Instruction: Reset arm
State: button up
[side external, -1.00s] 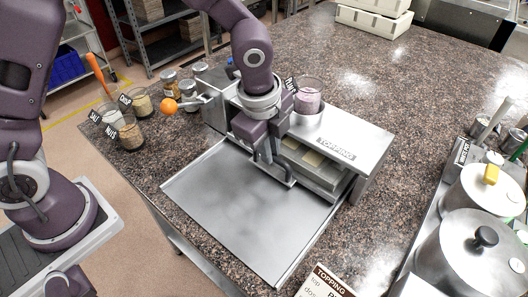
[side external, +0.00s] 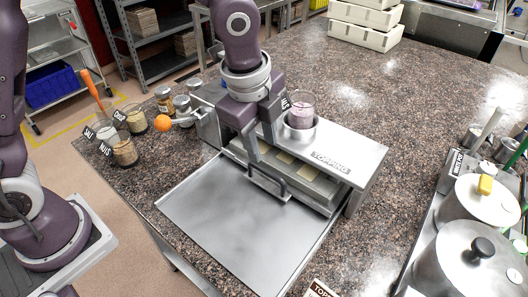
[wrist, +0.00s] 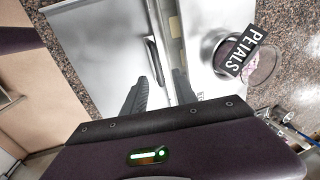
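My gripper (side external: 263,153) is open and empty, its two dark fingers clearly apart in the wrist view (wrist: 161,77). It hangs over the front of the metal topping station (side external: 352,162). Its fingertips are just above and behind the bar handle (side external: 268,186) of the station's low drawer. The handle also shows in the wrist view (wrist: 155,62), beyond the fingertips; no grip on it shows. Pale square pieces sit in the drawer, partly hidden by my gripper. A flat metal tray (side external: 235,235) lies bare in front.
A glass of pinkish petals (side external: 301,108) stands in the station's top, close to my gripper. Labelled jars (side external: 125,152) stand farther left. Lidded pots (side external: 470,262) are at right. The middle right counter is clear.

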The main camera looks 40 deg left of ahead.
jog(key=shift+r, duration=0.1)
jog(key=s+a+r+n+t, duration=0.1)
jog(key=s+a+r+n, duration=0.5)
jog(key=a+r, duration=0.1)
jog(key=s+a+r+n+t, duration=0.1)
jog(key=s+a+n, duration=0.2)
jog(key=s+n, duration=0.3)
jog(key=s+a+r+n+t, duration=0.1)
jog(key=s+a+n, duration=0.2)
jog(key=s+n, duration=0.3)
jog(key=shift+s+r, duration=0.3)
jog(key=shift+s, duration=0.85)
